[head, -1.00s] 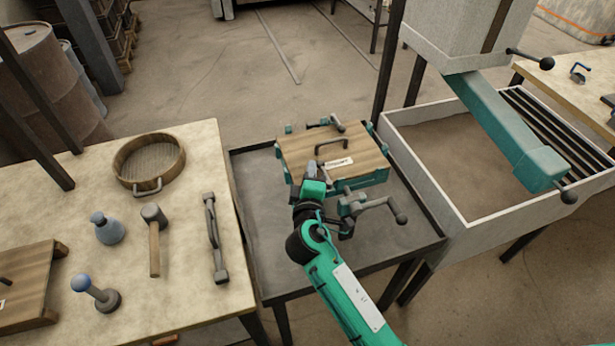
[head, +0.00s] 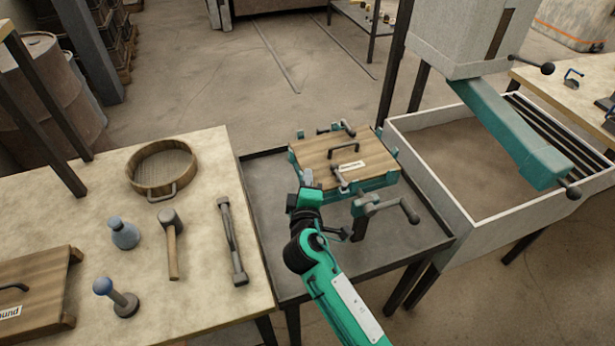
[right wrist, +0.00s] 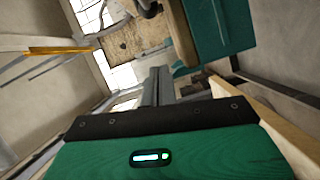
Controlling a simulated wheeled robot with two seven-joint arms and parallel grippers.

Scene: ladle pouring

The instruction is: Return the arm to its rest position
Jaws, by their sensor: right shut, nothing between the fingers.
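My right arm reaches in from the bottom of the head view, and its gripper (head: 307,180) is at the front left edge of the wooden-topped mould box (head: 324,161). The gripper is empty. In the right wrist view its fingers (right wrist: 158,85) are together, with part of a wood and teal object close beyond them. The box sits on a dark metal table, with teal clamps around it and a handle and a label on top. I cannot tell whether the gripper touches the box. My left gripper is not in view.
A grey crank handle (head: 388,206) juts out at the front right of the box. A sand bin (head: 470,235) stands to the right under a teal chute (head: 515,135). The left bench (head: 215,285) holds a sieve (head: 163,168), a mallet (head: 172,245) and other tools.

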